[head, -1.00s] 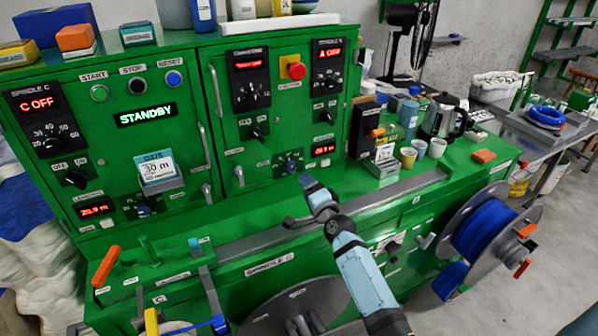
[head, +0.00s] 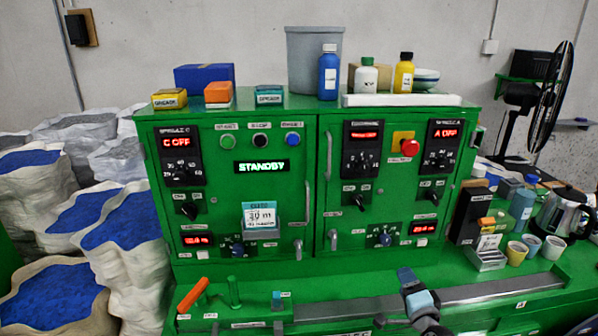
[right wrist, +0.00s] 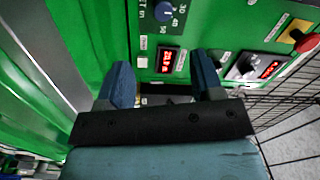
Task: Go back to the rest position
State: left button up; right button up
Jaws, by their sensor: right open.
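My right gripper (head: 408,285) is at the lower right of the head view, over the front ledge of the green machine. In the right wrist view its two blue fingers (right wrist: 166,84) are spread apart with nothing between them. The green control cabinet (head: 310,185) fills the middle of the head view, with a lit "STANDBY" display (head: 262,167). A small card reading 30 m (head: 260,219) is fixed to its front. My left gripper does not show. The spool of blue cable is out of the head view.
Cups (head: 517,252), a steel kettle (head: 563,212) and a black box (head: 470,214) stand on the right worktop. Bottles and a grey bucket (head: 314,60) stand on the cabinet. Sacks of blue pellets (head: 105,228) are at the left.

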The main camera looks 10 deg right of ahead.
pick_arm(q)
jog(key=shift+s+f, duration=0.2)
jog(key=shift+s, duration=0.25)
pick_arm(e)
jog(key=s+a+f+n+g+y, duration=0.1)
jog(key=s+a+f+n+g, duration=0.1)
jog(key=s+a+f+n, duration=0.3)
jog(key=s+a+f+n+g+y, duration=0.1)
jog(key=s+a+f+n+g, duration=0.2)
jog(key=s, duration=1.1)
jog(key=s+a+f+n+g+y, duration=0.1)
jog(key=s+a+f+n+g, duration=0.1)
jog(key=s+a+f+n, duration=0.5)
jog(key=s+f+n, duration=0.1)
jog(key=s+n, duration=0.2)
jog(key=shift+a+f+y, duration=0.2)
jog(key=shift+f+y, duration=0.1)
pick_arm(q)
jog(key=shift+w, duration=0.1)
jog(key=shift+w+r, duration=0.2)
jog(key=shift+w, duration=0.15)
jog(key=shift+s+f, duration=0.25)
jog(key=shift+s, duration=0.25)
pick_arm(e)
jog(key=shift+w, duration=0.1)
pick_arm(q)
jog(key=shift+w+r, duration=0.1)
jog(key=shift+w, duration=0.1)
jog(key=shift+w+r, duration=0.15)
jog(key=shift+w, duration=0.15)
